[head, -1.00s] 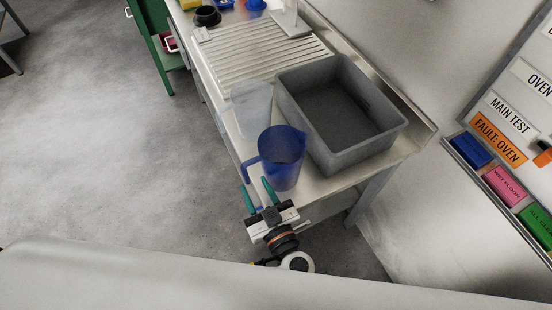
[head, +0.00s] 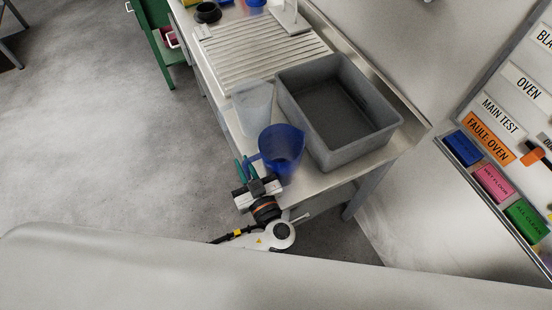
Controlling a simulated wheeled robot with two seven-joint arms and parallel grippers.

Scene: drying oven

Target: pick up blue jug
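The blue jug (head: 283,151) is a dark translucent blue vessel near the front end of the steel bench, with its handle on its left side. My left gripper (head: 243,168) is at the handle side of the jug, low in the head view. Its two green fingers point up the picture, close together beside the handle. I cannot tell whether they touch the handle or have it between them. The jug's lower part is blurred, so I cannot tell if it rests on the bench. My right gripper is not in view.
A clear jug (head: 252,108) stands just behind the blue jug. A grey basin (head: 386,136) sits close on its right. A ribbed draining surface (head: 262,55) lies farther back on the bench. The floor (head: 110,140) left of the bench is clear.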

